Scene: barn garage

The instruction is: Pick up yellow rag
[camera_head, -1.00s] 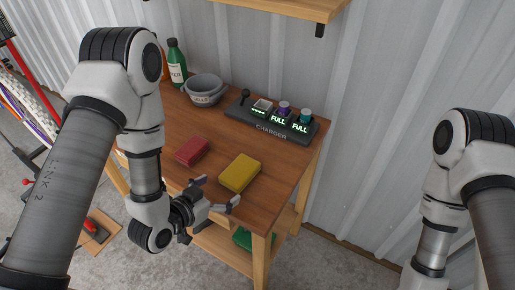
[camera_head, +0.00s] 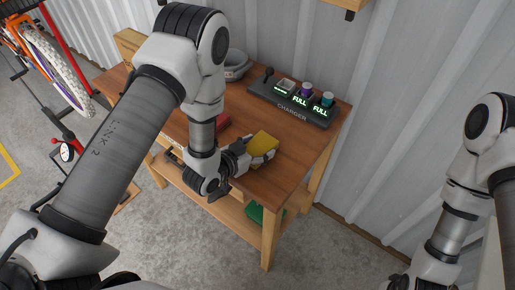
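The yellow rag (camera_head: 263,142) is a folded block near the front right of the wooden workbench top (camera_head: 290,158). My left gripper (camera_head: 254,152) reaches it from the left, with its fingers at the rag's near and left sides. The fingers overlap the rag's lower edge, and I cannot tell whether they are closed on it or whether it is lifted. The red rag (camera_head: 223,122) lies to the left, partly hidden by my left arm. My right arm comes down at the right side; its gripper is not in view.
A black charger (camera_head: 292,105) with several slots stands at the bench's back right. A grey bowl (camera_head: 236,66) is partly behind my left arm. A green item (camera_head: 256,212) lies on the lower shelf. A bicycle (camera_head: 45,55) stands at far left.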

